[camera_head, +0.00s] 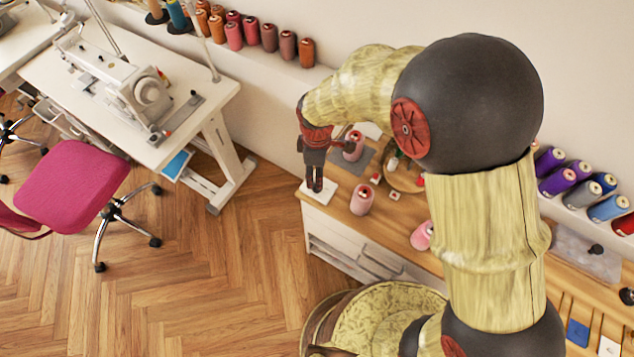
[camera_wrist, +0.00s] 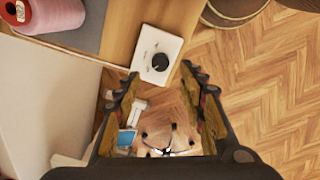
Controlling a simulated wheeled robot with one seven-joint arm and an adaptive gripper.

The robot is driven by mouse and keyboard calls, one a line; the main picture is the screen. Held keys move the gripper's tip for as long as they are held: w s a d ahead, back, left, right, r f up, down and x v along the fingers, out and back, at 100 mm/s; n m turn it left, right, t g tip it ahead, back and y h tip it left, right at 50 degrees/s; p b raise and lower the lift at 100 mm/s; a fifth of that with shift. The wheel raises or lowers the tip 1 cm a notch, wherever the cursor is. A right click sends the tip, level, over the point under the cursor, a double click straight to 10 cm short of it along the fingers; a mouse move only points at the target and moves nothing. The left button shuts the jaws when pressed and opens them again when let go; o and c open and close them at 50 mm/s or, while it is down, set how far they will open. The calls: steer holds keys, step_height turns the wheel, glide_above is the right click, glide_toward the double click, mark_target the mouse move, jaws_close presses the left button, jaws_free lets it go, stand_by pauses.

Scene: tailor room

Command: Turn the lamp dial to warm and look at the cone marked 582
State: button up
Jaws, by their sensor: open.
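The lamp dial is a black knob (camera_wrist: 160,62) on a white plate (camera_wrist: 147,42) at the corner of the wooden worktop. In the head view the plate (camera_head: 335,187) is partly hidden behind my gripper (camera_head: 314,188). My gripper (camera_wrist: 160,72) is open and empty, with the knob just beyond and between its fingertips in the wrist view. Pink cones stand on the worktop: one (camera_head: 361,199) near the plate, one (camera_head: 353,146) on the grey mat, and one (camera_head: 422,236) partly hidden by my arm. A pink cone (camera_wrist: 55,14) also shows in the wrist view. No number 582 is readable.
A round wooden tray (camera_head: 404,175) with small items lies behind the cones, partly hidden by my arm. A sewing table (camera_head: 130,85) and pink chair (camera_head: 74,180) are at left. The floor between is free.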

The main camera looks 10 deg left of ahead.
step_height(320, 180, down, 7)
steer(key=shift+r+b, duration=0.1)
steer(key=shift+b, duration=0.55)
steer(key=shift+c, duration=0.7)
jaws_close()
